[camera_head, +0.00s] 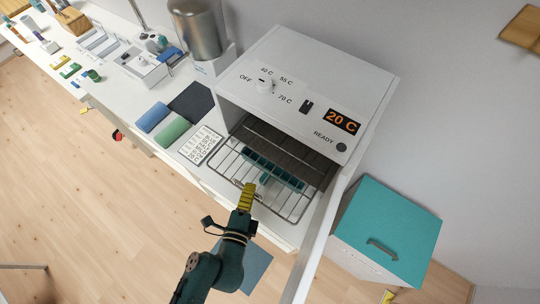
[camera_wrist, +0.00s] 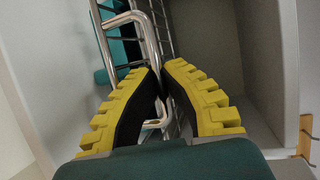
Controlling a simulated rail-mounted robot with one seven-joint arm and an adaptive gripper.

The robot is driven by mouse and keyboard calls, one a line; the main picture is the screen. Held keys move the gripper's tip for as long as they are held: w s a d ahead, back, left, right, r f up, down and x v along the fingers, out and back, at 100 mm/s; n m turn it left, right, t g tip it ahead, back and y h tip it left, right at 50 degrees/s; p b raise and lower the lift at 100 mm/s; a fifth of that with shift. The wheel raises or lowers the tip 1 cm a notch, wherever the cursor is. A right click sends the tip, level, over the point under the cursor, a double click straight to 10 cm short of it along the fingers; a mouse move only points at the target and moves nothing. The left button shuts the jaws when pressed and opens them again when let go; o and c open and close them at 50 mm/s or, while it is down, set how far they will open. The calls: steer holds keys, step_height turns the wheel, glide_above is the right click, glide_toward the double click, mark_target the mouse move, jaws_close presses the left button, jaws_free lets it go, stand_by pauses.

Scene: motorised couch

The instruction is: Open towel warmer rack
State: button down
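The towel warmer (camera_head: 300,85) is a white cabinet with a dial and a display reading 20 C. Its door (camera_head: 322,240) stands open at the right. The wire rack (camera_head: 291,213) reaches out of the cabinet's front and carries a teal slotted piece (camera_head: 272,168). My gripper (camera_head: 245,188), with yellow fingers, is at the rack's front edge. In the wrist view, my gripper (camera_wrist: 163,72) has its fingers close together around the rack's bent metal handle (camera_wrist: 145,35), with the handle's lower part (camera_wrist: 152,126) showing between them. The pads partly hide the contact.
A teal-lidded bin (camera_head: 395,225) stands right of the door. Rolled blue (camera_head: 152,116) and green (camera_head: 174,131) towels and a white printed card (camera_head: 201,146) lie on the counter left of the warmer. Open wooden floor (camera_head: 70,210) lies at the left.

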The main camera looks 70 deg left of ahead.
steer(key=shift+s+d, duration=0.5)
steer(key=shift+s, duration=0.3)
steer(key=c, duration=1.4)
jaws_free()
steer(key=shift+c, duration=0.2)
